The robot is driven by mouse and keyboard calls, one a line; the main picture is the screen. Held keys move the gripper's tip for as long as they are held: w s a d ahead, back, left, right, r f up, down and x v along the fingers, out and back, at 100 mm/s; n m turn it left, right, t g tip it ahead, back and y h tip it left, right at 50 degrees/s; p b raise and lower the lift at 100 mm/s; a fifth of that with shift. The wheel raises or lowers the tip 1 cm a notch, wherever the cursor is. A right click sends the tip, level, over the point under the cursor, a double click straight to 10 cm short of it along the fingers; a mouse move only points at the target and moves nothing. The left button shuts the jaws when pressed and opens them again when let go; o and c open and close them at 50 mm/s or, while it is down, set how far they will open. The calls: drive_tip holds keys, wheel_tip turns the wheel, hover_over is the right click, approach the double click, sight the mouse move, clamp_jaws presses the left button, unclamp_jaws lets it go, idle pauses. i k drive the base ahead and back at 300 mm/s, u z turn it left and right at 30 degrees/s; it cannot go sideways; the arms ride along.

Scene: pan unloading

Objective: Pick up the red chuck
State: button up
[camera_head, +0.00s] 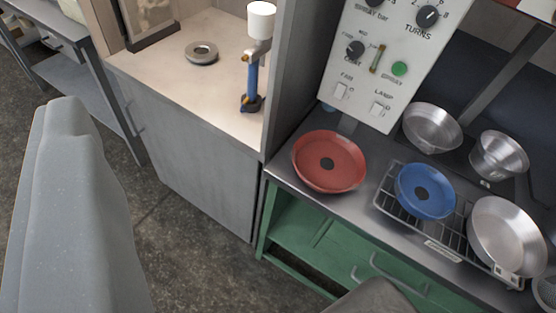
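My gripper (221,197) shows as a large grey finger at the left and the tip of another at the bottom right. The fingers are wide apart with nothing between them. The red chuck is beyond the gripper, up and to the right, and no finger touches it. It is fully in view.
A blue dish (426,191) sits on a wire rack (400,207) right of the red chuck. Metal pans (505,236) stand around it. A control panel (385,65) rises behind. A partition (308,70) separates the left counter (170,66). Green shelving (310,240) is below.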

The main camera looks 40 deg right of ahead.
sight(328, 162)
drive_tip(key=u, duration=0.05)
drive_tip(key=k, duration=1.1)
drive_tip(key=z, duration=0.4)
drive_tip(key=i, duration=1)
